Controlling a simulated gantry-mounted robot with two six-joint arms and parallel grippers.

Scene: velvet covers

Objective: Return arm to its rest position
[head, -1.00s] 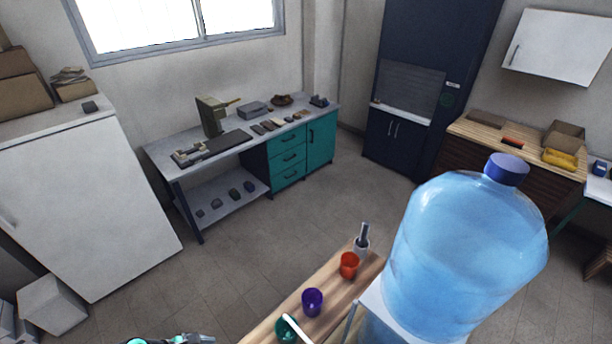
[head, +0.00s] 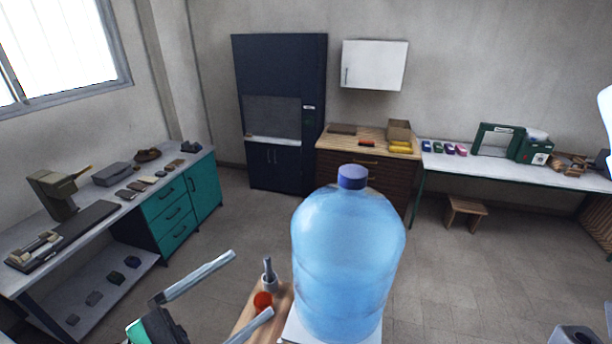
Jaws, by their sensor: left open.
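My left gripper (head: 251,283) reaches in from the lower left with its two long pale fingers spread apart. Nothing shows between them. Whether a finger touches the cup cannot be told.
A large blue water bottle (head: 348,255) stands upright right of the wooden board (head: 245,314). A workbench with teal drawers (head: 172,222) is at the left. A dark cabinet (head: 279,110) and a white table (head: 480,165) line the back. Open floor lies between.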

